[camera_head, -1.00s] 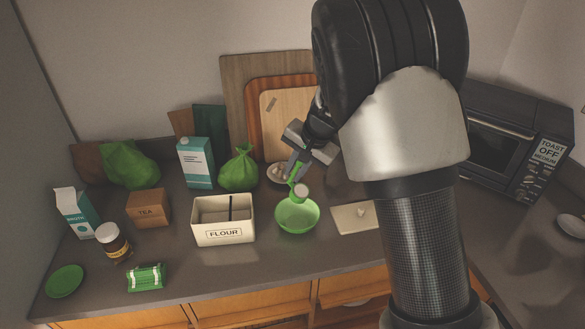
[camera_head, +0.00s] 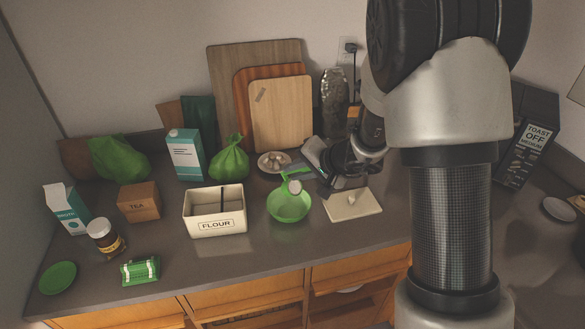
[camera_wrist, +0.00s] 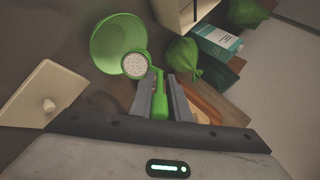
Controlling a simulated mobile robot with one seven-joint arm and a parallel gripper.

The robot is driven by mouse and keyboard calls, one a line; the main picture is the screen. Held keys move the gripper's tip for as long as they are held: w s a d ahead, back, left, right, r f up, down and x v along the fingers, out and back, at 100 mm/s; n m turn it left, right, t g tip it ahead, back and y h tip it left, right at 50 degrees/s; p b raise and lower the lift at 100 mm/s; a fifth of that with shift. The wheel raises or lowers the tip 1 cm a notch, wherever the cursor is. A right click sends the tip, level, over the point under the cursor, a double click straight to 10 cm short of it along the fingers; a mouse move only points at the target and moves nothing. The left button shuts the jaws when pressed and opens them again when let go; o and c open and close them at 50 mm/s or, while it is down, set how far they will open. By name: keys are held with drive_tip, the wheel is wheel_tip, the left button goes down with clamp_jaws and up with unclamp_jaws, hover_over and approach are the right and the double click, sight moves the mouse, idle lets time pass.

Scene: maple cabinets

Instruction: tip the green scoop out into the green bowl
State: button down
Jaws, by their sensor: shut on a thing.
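The green scoop (camera_head: 292,180) is held over the green bowl (camera_head: 290,207) in the head view. In the wrist view, the scoop's cup (camera_wrist: 136,65) is filled with a pale grainy material and overlaps the rim of the bowl (camera_wrist: 106,47). My gripper (camera_wrist: 164,88) is shut on the scoop's green handle. In the head view my gripper (camera_head: 318,175) is right of the bowl and partly hidden by its own wrist. The visible inside of the bowl looks empty in the wrist view.
A white FLOUR bin (camera_head: 215,211) stands left of the bowl. A pale board with a knob (camera_head: 352,204) lies to the right. Behind are a green bag (camera_head: 230,158), a small dish of pale lumps (camera_head: 273,161) and leaning cutting boards (camera_head: 281,113).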

drive_tip(key=shift+s+d+f+t+y+b, duration=0.6)
drive_tip(key=shift+t+y+b, duration=0.25)
drive_tip(key=shift+b, duration=0.3)
drive_tip(key=shift+s+d+f+t+y+b, duration=0.1)
drive_tip(key=shift+s+d+t+y+b, duration=0.2)
drive_tip(key=shift+b, duration=0.55)
drive_tip(key=shift+w+a, duration=0.15)
drive_tip(key=shift+b, duration=1.4)
drive_tip(key=shift+r+p, duration=0.25)
drive_tip(key=shift+p, duration=0.35)
